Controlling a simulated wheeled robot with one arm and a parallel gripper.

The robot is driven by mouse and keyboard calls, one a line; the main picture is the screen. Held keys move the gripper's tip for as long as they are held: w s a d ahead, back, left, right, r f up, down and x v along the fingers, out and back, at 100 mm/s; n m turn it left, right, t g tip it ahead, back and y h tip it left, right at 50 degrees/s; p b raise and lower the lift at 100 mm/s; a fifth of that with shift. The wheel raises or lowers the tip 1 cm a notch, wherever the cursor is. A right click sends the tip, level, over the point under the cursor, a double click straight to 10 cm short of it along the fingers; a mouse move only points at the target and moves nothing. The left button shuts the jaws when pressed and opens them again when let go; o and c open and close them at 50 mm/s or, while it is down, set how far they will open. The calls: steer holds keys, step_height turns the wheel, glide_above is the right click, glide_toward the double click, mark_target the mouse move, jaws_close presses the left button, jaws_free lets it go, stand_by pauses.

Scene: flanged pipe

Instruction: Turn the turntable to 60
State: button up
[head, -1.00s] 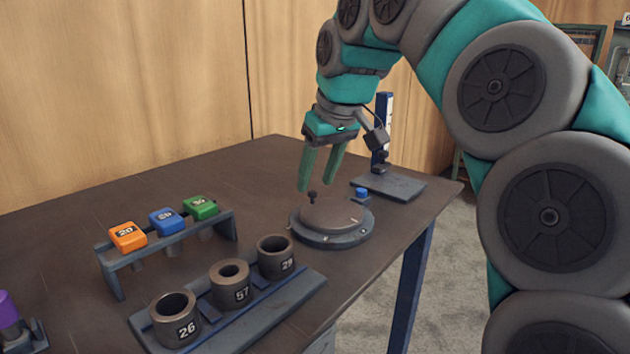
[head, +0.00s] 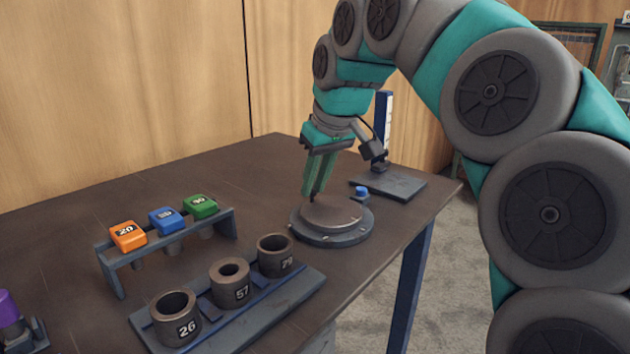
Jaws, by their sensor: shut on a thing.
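The turntable (head: 338,215) is a round grey disc on a darker round base (head: 335,238), near the right part of the table. A small blue block (head: 362,193) sits at its back right edge. Its small dark knob stands at the left back of the disc and is now mostly hidden by the fingers. My gripper (head: 314,195) points down over that spot, its green fingers close together and shut on the knob. Scale marks on the base are too small to read.
A rack with orange (head: 128,236), blue (head: 167,220) and green (head: 201,206) blocks stands at left. A tray (head: 255,313) with three numbered rings lies in front. A blue post (head: 383,125) on a plate stands behind right. Open tabletop lies at the back left.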

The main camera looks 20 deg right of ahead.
mark_target(333, 200)
steer(key=shift+m, duration=0.3)
jaws_close()
steer(key=m, duration=0.1)
steer(key=d+m+h+b, duration=0.1)
steer(key=m, duration=0.1)
steer(key=m+h+b, duration=0.1)
steer(key=shift+w+d+f+m, duration=0.1)
steer(key=shift+w+d+m, duration=0.15)
steer(key=shift+w+m, duration=0.1)
steer(key=m, duration=0.1)
steer(key=d+m+h+b, duration=0.1)
steer(key=m, duration=0.1)
steer(key=shift+d+m+g+h, duration=0.15)
steer(key=shift+d+m+h, duration=0.15)
steer(key=shift+m, duration=0.6)
steer(key=shift+d+m+g+h, duration=0.15)
steer(key=shift+m+h, duration=0.15)
steer(key=shift+m, duration=0.55)
steer(key=shift+s, duration=0.1)
steer(key=o, duration=0.8)
jaws_free()
steer(key=shift+r, duration=0.25)
